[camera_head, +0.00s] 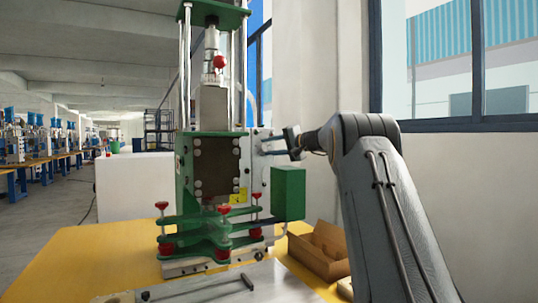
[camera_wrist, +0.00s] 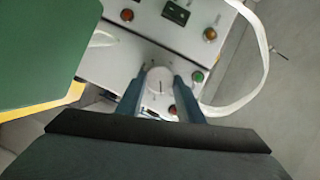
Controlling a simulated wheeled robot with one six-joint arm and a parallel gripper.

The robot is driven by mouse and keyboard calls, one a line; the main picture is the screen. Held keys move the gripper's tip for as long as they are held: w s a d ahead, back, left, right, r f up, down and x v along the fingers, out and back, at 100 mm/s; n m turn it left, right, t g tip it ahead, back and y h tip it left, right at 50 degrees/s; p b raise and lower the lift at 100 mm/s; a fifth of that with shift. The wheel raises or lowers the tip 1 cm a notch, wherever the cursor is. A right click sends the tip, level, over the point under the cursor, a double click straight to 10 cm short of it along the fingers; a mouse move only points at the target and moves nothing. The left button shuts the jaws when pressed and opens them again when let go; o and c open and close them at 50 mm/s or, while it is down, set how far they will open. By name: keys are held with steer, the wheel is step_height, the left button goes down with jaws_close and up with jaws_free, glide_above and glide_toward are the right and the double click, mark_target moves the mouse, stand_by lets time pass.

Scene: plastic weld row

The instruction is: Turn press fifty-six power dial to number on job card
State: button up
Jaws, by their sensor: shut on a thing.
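In the wrist view, a round pale dial (camera_wrist: 160,81) with a dark pointer line sits on a light grey control panel (camera_wrist: 112,48). My gripper (camera_wrist: 160,88) has one finger on each side of the dial and is shut on it. In the head view, my gripper (camera_head: 266,146) reaches from the right to the side of the green press (camera_head: 185,165), at its pale side panel (camera_head: 257,178). The dial is hidden there. The dial's numbers are too small to read. I cannot make out a job card in either view.
Orange, green and red buttons (camera_wrist: 172,109) and a small green display (camera_wrist: 177,12) share the panel. A white cable (camera_wrist: 264,60) loops at its right. A green box (camera_head: 288,193) juts out below my gripper. A brown open box (camera_head: 320,262) stands on the yellow table (camera_head: 75,258).

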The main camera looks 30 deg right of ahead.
steer(key=shift+f+m+t+y+b, duration=0.2)
steer(key=shift+m+t+y+b, duration=0.1)
steer(key=shift+m+b, duration=0.65)
steer(key=o, duration=1.1)
steer(key=shift+c, duration=0.2)
steer(key=shift+s+d+r, duration=0.1)
steer(key=b+v, duration=0.1)
steer(key=v, duration=0.6)
steer(key=shift+s, duration=0.3)
steer(key=shift+d, duration=0.1)
